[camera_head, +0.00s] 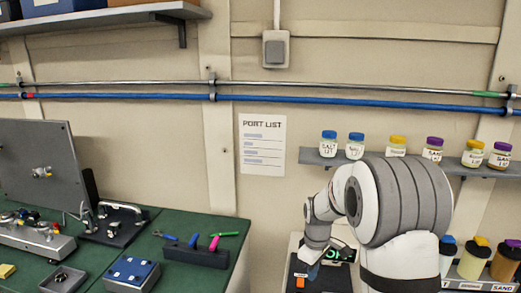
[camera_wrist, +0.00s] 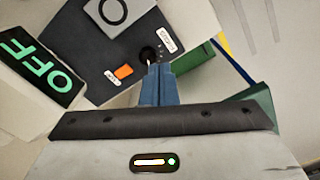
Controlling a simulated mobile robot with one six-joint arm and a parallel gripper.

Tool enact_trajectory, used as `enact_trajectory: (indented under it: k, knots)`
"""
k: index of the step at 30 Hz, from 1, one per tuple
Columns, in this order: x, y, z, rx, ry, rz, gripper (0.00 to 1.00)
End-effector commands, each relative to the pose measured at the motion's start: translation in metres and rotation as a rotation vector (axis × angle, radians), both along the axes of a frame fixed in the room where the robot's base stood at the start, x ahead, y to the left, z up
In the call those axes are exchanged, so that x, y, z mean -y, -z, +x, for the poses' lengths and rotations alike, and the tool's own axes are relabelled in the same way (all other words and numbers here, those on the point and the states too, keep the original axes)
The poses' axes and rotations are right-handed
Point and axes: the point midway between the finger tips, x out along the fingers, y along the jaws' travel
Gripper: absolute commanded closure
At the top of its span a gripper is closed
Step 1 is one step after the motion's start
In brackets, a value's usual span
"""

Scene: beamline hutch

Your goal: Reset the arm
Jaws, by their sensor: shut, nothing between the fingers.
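My gripper (camera_wrist: 157,75) shows in the wrist view with its two blue fingers closed together and nothing between them. Its tips are right by a small black knob or toggle (camera_wrist: 149,54) on a dark panel (camera_wrist: 90,45); I cannot tell whether they touch it. An orange button (camera_wrist: 123,71) sits on the same panel, left of the tips. A display reading OFF in green (camera_wrist: 42,70) is at the left. In the head view my arm bends down over this panel (camera_head: 325,278), and the arm partly hides the display (camera_head: 333,254).
A green-topped bench (camera_head: 130,245) at the left holds a tool rack (camera_head: 195,252), a blue box (camera_head: 132,272) and metal fixtures. A wall shelf (camera_head: 310,157) with several lidded jars runs behind my arm. More jars stand at the lower right (camera_head: 474,260). A port list (camera_head: 262,145) hangs on the wall.

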Motion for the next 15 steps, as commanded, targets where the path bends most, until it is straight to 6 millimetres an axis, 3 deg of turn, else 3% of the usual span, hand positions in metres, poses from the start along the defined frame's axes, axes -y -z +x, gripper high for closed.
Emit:
enact_trajectory:
  k: [15]
  knots:
    - [0.002,-0.034,-0.052,0.066,0.191,0.006,1.0]
